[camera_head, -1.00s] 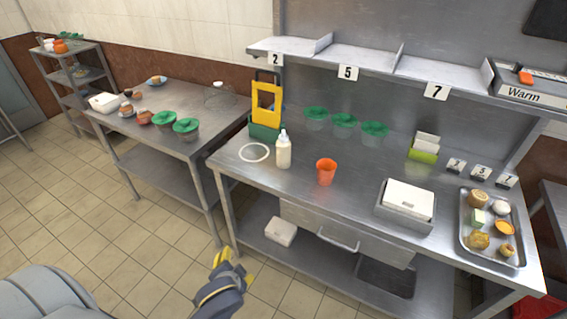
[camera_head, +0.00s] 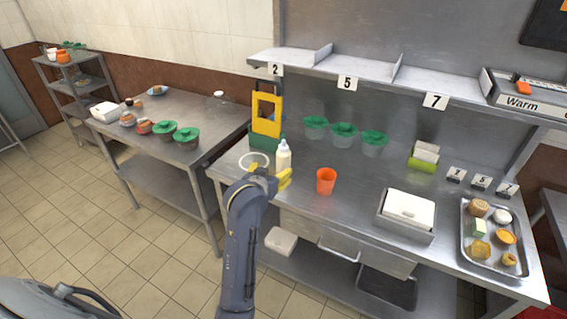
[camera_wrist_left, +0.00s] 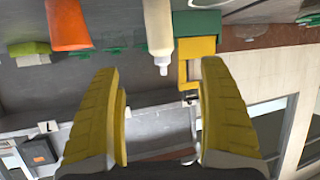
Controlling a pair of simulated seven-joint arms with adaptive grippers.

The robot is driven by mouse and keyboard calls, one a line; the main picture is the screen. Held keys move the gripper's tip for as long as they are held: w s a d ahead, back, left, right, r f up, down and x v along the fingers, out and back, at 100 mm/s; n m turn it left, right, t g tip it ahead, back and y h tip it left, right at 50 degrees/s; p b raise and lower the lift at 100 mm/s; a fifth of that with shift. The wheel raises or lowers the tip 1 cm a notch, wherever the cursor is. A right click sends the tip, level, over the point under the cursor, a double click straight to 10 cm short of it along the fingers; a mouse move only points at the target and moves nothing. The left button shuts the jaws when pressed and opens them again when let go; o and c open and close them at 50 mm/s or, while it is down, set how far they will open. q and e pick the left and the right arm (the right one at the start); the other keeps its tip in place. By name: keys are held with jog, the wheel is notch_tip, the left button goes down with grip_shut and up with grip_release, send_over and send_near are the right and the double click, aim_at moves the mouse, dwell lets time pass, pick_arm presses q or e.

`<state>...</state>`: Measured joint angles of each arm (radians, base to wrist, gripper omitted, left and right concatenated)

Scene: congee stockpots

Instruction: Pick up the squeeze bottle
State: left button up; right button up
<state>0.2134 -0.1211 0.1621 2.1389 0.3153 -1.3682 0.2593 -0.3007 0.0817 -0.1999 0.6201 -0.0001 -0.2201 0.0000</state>
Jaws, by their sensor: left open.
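The squeeze bottle (camera_head: 283,158) is cream white with a pointed nozzle. It stands upright on the steel counter, next to the white ring mark and in front of the yellow and green holder. My left gripper (camera_head: 270,178) is at the counter's front edge, close to the bottle, with yellow fingers partly in front of its base. In the left wrist view, which looks upside down, the bottle (camera_wrist_left: 159,30) lies beyond and between the open fingers (camera_wrist_left: 160,115); nothing is between the fingertips. My right gripper is in neither view.
An orange cup (camera_head: 326,181) stands right of the bottle. The yellow and green holder (camera_head: 265,120) is behind it. Green-lidded containers (camera_head: 344,134) stand at the back, and a white box (camera_head: 408,210) and a food tray (camera_head: 490,262) stand to the right.

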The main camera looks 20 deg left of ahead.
aim_at(284, 157)
pick_arm(q)
jog(key=x, duration=1.7)
jog(key=shift+w+a+r, duration=0.1)
jog(key=shift+w+r, duration=0.1)
jog(key=shift+w, duration=0.2)
jog(key=shift+c, duration=0.5)
jog(key=c, duration=0.8)
